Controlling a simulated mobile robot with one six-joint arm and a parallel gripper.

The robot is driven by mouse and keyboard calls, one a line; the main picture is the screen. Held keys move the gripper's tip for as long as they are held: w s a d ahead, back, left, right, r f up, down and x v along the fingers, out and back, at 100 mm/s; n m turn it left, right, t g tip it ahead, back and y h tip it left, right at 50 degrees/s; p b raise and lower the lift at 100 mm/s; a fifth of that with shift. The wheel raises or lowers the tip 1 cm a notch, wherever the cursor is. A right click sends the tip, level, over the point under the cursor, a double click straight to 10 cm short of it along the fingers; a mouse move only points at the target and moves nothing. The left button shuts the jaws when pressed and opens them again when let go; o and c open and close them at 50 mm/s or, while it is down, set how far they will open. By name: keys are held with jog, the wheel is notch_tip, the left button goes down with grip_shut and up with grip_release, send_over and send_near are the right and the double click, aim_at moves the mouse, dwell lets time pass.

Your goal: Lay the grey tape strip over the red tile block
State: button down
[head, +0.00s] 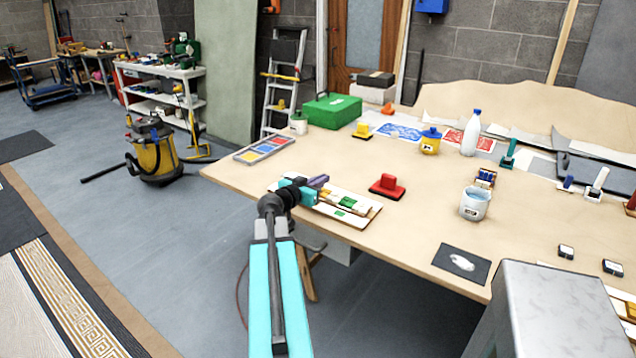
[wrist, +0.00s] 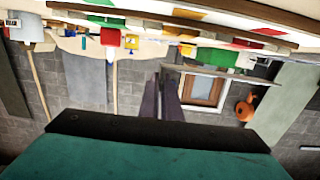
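My gripper (head: 317,182), with purple fingers, is low over the left end of a pale panel (head: 372,216) at the table's front edge. In the wrist view the two dark fingers (wrist: 164,82) are close together, and I cannot tell whether they are shut or hold something thin. Green, white and yellow tiles lie on the panel. A red block with a raised top (head: 388,187) stands behind the panel, to the right of the gripper; I cannot tell whether it is the red tile block. I cannot make out the grey tape strip for sure.
A colour tray (head: 264,149) lies to the left, a green box (head: 332,111) behind it. A white bucket (head: 474,204), a dark sheet (head: 461,264) and a white bottle (head: 470,133) stand or lie on the right half. The tabletop between is mostly bare.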

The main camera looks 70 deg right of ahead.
jog(key=shift+w+d+f, duration=0.1)
jog(key=shift+w+d, duration=0.4)
jog(key=shift+d, duration=0.3)
jog(key=shift+w+d+f, duration=0.1)
jog(key=shift+w+d, duration=0.35)
jog(key=shift+d, duration=0.4)
jog(key=shift+w+d+f, duration=0.1)
jog(key=shift+w+d, duration=0.4)
jog(key=shift+d, duration=0.3)
jog(key=shift+f, duration=1.7)
jog(key=shift+f+p, duration=0.1)
jog(key=shift+p, duration=0.3)
jog(key=c, duration=2)
grip_release()
